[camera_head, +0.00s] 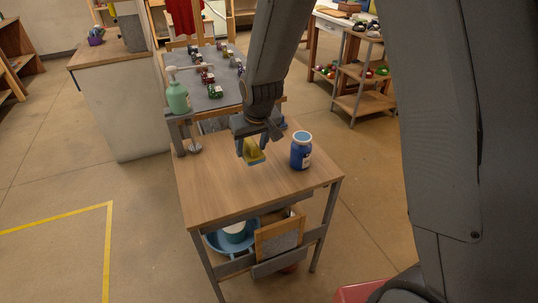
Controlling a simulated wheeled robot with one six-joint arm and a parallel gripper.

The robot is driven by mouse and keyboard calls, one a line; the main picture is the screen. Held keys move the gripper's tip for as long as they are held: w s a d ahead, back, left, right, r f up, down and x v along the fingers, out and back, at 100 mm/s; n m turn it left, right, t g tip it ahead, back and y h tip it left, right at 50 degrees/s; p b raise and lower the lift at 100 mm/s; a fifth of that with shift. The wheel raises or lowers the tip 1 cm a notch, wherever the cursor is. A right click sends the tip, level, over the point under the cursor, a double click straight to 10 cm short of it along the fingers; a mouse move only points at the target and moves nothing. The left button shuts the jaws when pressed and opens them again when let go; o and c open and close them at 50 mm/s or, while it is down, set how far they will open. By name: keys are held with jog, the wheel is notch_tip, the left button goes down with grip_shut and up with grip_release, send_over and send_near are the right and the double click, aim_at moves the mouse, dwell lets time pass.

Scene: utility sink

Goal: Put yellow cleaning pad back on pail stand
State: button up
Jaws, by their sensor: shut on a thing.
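The yellow cleaning pad (254,148) shows between the fingers of my gripper (251,153), with a blue lower face. My gripper points down and is shut on the pad over the middle of the wooden table top (215,192). I cannot tell whether the pad touches the wood or hangs just above it. No stand that I can surely name as the pail stand shows; a blue basin (215,243) with a pale round thing in it sits on the shelf under the table top.
A green pump bottle (178,97) stands at the back left. A framed board (280,240) leans below the table's front edge. The table's front left is clear.

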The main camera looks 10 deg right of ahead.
jog(key=shift+w+a+r, duration=0.25)
jog(key=shift+w, duration=0.15)
jog(key=shift+w+a+f+m, duration=0.1)
jog(key=shift+f+m, duration=0.05)
jog(key=shift+m, duration=0.15)
send_over(249, 172)
jog(key=s, duration=0.2)
jog(key=f, duration=0.5)
jog(key=shift+w+d+f, duration=0.1)
jog(key=shift+w+d, duration=0.15)
notch_tip(249, 172, down, 4)
jog(key=b, duration=0.5)
jog(key=shift+f, duration=0.2)
jog(key=o, duration=1)
jog(key=shift+o, duration=0.2)
